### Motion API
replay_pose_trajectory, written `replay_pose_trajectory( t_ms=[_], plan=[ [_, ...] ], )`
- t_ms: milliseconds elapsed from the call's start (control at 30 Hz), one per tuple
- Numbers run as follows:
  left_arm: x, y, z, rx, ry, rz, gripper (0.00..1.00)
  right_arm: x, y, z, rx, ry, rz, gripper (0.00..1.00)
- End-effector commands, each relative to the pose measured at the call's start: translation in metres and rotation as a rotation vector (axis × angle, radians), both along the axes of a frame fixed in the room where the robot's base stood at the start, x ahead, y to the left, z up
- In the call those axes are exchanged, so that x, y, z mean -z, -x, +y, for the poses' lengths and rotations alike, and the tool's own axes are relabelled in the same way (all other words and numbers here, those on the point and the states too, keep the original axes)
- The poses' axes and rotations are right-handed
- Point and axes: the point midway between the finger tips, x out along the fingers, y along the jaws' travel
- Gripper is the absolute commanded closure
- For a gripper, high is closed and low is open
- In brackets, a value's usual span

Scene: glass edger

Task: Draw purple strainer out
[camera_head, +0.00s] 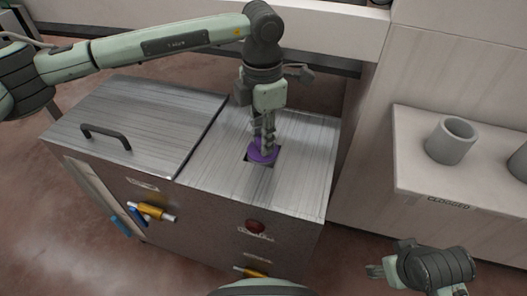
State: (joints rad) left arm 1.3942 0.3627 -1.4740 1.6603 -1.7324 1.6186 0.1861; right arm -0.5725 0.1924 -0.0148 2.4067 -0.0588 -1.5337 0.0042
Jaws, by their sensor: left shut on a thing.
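The purple strainer (260,153) sits at a dark square opening (262,161) in the metal top of the machine (300,165). My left gripper (267,143) points down from above and is shut on the strainer. The strainer's lower part is hidden, so I cannot tell how deep it sits in the opening. My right gripper (376,270) is low at the right, apart from the machine. Its fingers are small and I cannot tell whether they are open.
A lid with a black handle (106,136) covers the machine's left half. At right, a pale ledge (440,188) labelled "CLOGGED" bears a grey cup (450,141). Floor is clear between the machine and my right gripper.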

Motion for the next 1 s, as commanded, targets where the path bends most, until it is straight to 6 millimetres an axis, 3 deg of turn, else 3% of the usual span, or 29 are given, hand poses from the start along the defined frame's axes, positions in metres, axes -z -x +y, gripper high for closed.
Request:
replay_pose_trajectory(
  t_ms=[1000],
  plan=[
    [-0.014, 0.000, 0.000, 0.000, 0.001, 0.000, 1.00, -0.003, 0.000, 0.000, 0.000, 0.000, 0.000, 0.42]
  ],
)
